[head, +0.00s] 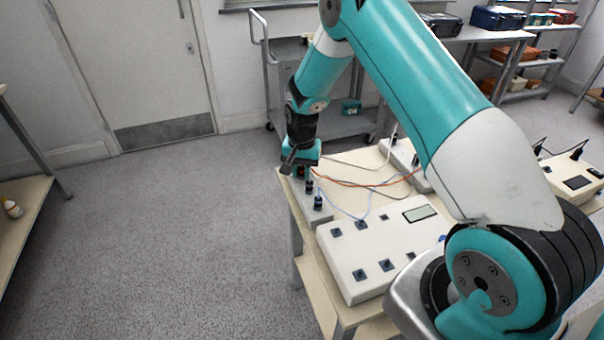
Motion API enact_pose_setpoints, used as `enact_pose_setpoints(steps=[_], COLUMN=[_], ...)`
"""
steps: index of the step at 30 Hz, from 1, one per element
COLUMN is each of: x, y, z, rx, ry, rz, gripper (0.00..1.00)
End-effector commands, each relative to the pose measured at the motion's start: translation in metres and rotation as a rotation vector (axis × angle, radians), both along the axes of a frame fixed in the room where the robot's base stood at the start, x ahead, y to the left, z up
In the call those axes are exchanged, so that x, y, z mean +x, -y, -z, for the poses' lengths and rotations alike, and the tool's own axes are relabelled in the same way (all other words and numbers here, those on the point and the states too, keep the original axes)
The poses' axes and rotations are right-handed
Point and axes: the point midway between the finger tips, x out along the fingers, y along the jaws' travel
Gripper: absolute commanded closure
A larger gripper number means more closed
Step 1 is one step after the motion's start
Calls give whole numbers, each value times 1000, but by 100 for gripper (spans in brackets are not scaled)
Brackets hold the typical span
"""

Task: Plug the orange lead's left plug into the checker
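The orange lead (372,184) runs across the back of the table. Its left end goes up to the holder strip (317,214) at the table's left edge, beneath my gripper (300,170). My gripper points down over the strip's far end. It hides that end of the lead, so I cannot tell whether its fingers are open or shut on a plug. A white box with a grey screen (420,213) and several dark sockets, apparently the checker (345,270), lies at the table's front. I see no orange plug in its visible sockets.
Dark plugs (318,202) stand in the strip close to my gripper. A blue lead (340,209) and a beige lead (350,165) lie nearby. Another white box with a display (578,182) is at the right. Open floor (170,240) lies left of the table.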

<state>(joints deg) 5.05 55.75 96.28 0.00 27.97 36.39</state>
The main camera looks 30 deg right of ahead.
Motion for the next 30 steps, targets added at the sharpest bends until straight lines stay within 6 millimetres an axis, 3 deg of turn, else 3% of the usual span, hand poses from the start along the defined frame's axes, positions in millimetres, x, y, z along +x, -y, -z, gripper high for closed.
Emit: enact_pose_setpoints(steps=[2,30], x=[0,0], y=[0,0], z=[0,-12], rx=[0,-1], ry=[0,1], rz=[0,0], gripper=[100,100])
